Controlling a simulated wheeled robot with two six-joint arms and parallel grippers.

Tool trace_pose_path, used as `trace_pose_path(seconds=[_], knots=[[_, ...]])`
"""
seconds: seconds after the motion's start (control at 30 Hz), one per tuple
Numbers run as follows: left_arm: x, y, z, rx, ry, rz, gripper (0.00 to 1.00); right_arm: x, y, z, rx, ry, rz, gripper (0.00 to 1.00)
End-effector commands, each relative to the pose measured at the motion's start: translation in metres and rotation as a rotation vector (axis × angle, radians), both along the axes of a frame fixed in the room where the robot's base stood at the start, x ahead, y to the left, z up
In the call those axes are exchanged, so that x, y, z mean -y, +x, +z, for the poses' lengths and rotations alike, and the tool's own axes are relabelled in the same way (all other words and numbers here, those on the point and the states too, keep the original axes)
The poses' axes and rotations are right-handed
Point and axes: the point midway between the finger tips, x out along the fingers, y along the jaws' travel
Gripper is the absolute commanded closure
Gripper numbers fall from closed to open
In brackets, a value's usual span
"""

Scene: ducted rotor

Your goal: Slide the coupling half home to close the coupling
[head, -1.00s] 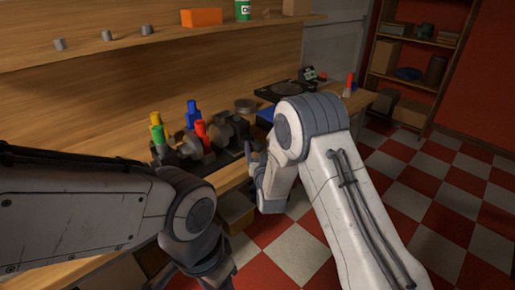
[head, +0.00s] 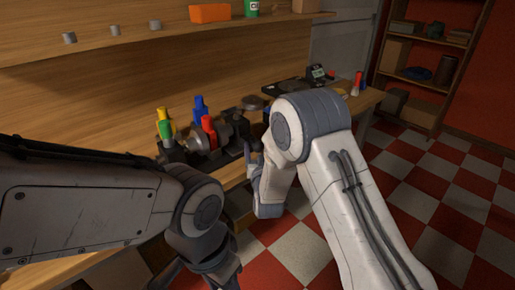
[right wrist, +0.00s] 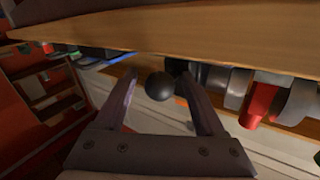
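The coupling rig stands on the wooden bench, with grey round parts (head: 199,141) among yellow, green, blue and red uprights. The red one (head: 209,126) also shows in the right wrist view (right wrist: 262,103), between grey discs (right wrist: 300,101). I cannot tell which disc is the coupling half, or how wide any gap is. My right gripper (head: 251,160) is at the rig's right end, at the bench front. In the right wrist view its fingers (right wrist: 160,78) are apart, with a black ball knob (right wrist: 160,86) showing between them. My left gripper (head: 205,272) hangs low before the bench, partly cut off.
The bench edge (right wrist: 230,48) runs close by the right fingers. A shelf (head: 150,35) above holds an orange box (head: 210,13) and small grey cylinders. A dark flat device (head: 286,92) lies farther right on the bench. The checkered floor at right is open.

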Motion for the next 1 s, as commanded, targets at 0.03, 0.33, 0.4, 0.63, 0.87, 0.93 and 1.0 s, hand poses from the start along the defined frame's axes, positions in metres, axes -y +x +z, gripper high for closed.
trace_pose_path(seconds=[0.03,0.33,0.4,0.63,0.87,0.93,1.0], knots=[[0.000,0.000,0.000,0.000,0.000,0.000,0.50,0.000,0.000,0.000,0.001,0.000,0.001,0.27],[0.000,0.000,0.000,0.000,0.000,0.000,0.50,-0.003,-0.001,0.002,0.004,0.001,0.007,0.27],[0.000,0.000,-0.001,0.000,0.000,0.000,0.50,-0.003,-0.007,0.001,0.003,0.001,0.008,0.27],[0.000,0.000,-0.005,0.000,0.000,0.000,0.50,0.001,-0.049,0.000,0.001,-0.001,0.008,0.27],[0.000,0.000,-0.009,0.000,0.000,0.000,0.50,0.005,-0.090,0.001,0.002,0.000,0.007,0.27],[0.000,0.000,-0.010,0.000,0.000,0.000,0.50,0.006,-0.097,0.001,0.002,0.001,0.005,0.27],[0.000,0.000,-0.010,0.000,0.000,0.000,0.50,0.006,-0.102,0.001,0.004,0.001,0.004,0.27]])
